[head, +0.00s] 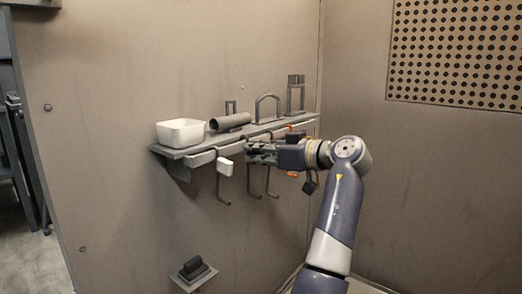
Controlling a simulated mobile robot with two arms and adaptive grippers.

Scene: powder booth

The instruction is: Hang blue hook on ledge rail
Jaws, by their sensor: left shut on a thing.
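The ledge rail (204,157) runs along the front of a grey wall shelf. My left gripper (250,151) is at the rail's middle, shut, with its fingers close to the rail front. A thin dark hook (252,182) hangs below its fingertips. No clear blue shows on it, and its top is hidden by the gripper, so I cannot tell whether it touches the rail. Another dark hook (271,183) hangs just to the right, its top also hidden. A hook (218,188) hangs further left. My right gripper is not in view.
The shelf (172,152) carries a white bin (181,132), a dark cylinder (231,122) and upright metal frames (268,107). A white block (225,167) is at the rail beside the left hook. A dark fixture (192,270) sits lower on the wall. The wall between is clear.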

